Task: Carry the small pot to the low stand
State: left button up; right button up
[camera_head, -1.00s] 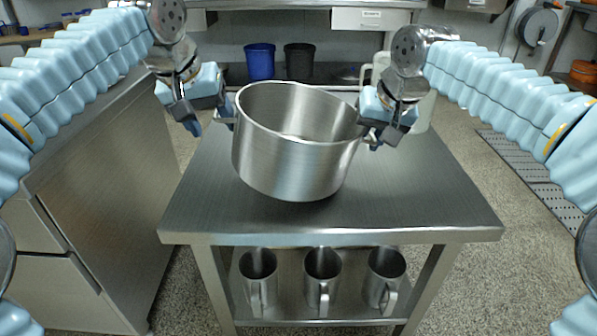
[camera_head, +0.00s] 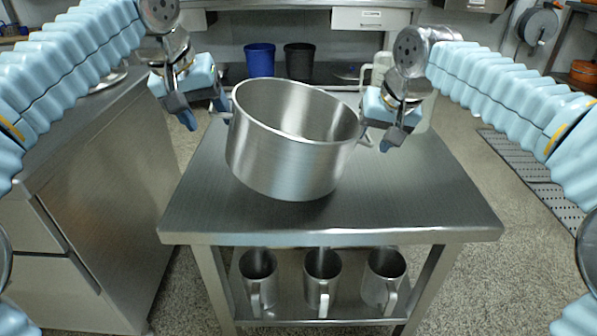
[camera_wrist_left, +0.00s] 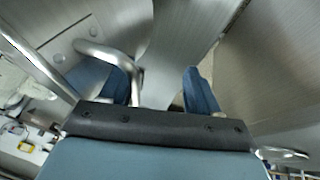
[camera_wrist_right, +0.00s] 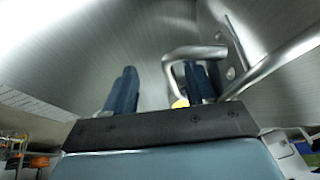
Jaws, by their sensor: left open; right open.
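The small pot (camera_head: 290,165) is a wide, open, empty steel pot with a loop handle on each side. It is over the steel table (camera_head: 420,200), its rim sloping down to the right; whether its base lies flat is unclear. My left gripper (camera_head: 205,112) is open at the pot's left side; in the left wrist view one handle (camera_wrist_left: 110,50) overlaps one finger, with a gap to the other finger. My right gripper (camera_head: 377,143) is open at the right side; the other handle (camera_wrist_right: 195,53) crosses one finger in the right wrist view. I cannot tell which surface is the low stand.
Several steel mugs (camera_head: 322,278) stand on the table's lower shelf. A steel cabinet (camera_head: 100,190) is close on the left. A pale jug (camera_head: 380,68) stands behind my right gripper. Blue (camera_head: 260,60) and black (camera_head: 299,60) bins are at the back. The table's front right is clear.

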pick_arm(q)
jog(key=shift+s+d+r, duration=0.15)
jog(key=shift+d+r, duration=0.15)
jog(key=shift+d, duration=0.15)
pick_arm(e)
jog(key=v, duration=0.7)
jog(key=shift+r, duration=0.4)
pick_arm(q)
jog(key=shift+f, duration=0.15)
pick_arm(e)
jog(key=shift+s+a, duration=0.15)
pick_arm(q)
jog(key=shift+f+b, duration=0.65)
jog(key=shift+f, duration=0.2)
pick_arm(e)
jog(key=shift+f, duration=0.95)
pick_arm(q)
jog(key=shift+f+b, duration=0.65)
jog(key=shift+f, duration=0.25)
pick_arm(e)
jog(key=shift+f, duration=0.95)
pick_arm(q)
jog(key=shift+f, duration=0.1)
